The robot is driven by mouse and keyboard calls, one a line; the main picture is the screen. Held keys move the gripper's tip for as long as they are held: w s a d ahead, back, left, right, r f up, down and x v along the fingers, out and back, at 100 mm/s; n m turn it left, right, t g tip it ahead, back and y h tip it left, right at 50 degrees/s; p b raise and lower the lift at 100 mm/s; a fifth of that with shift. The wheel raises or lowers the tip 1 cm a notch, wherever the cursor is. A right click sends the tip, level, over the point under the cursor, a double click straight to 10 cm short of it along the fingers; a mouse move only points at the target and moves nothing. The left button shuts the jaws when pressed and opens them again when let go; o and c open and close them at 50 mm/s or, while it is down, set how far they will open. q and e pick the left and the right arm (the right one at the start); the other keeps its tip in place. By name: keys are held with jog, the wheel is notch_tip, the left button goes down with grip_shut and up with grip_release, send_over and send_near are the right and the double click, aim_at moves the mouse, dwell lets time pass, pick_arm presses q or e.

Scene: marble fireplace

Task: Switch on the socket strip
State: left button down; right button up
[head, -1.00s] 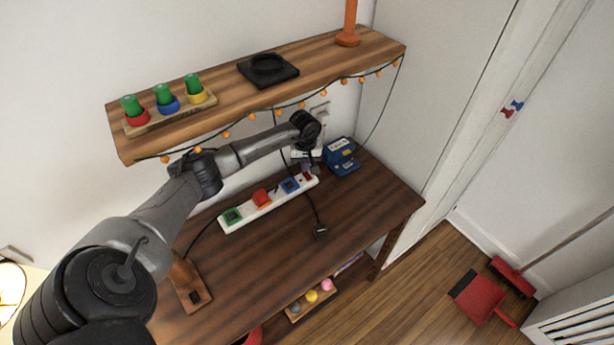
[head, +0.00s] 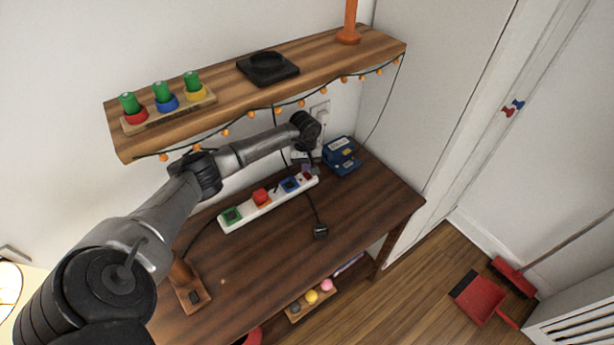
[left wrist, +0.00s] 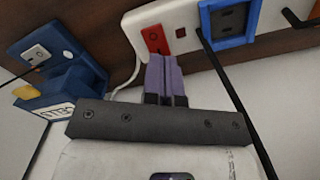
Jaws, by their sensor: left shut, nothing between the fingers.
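The white socket strip (head: 246,209) lies on the brown desk with green, red and blue sockets along it. Its red rocker switch (left wrist: 156,39) is at the end nearest the blue box, and a small dark red square sits beside it in the left wrist view. My left gripper (head: 306,168) is over that end of the strip. Its purple fingers (left wrist: 164,62) are shut and empty, with the tips at the edge of the red switch. I cannot tell whether they touch it. The switch is partly hidden by the gripper in the head view. My right gripper is not in view.
A blue box (head: 341,156) stands just right of the strip's end. A black plug (head: 320,231) on a cable lies in front. The wooden shelf (head: 215,121) with a string of orange lights hangs above my left arm. The desk's right front is clear.

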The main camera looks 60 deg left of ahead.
pick_arm(q)
jog(key=shift+f+b, duration=0.4)
jog(key=shift+f, duration=0.05)
jog(key=shift+f+b, duration=0.4)
jog(key=shift+f, duration=0.1)
dwell(0.4)
jog(key=shift+r, duration=0.15)
jog(key=shift+r+p, duration=2.1)
jog(key=shift+r, duration=1.3)
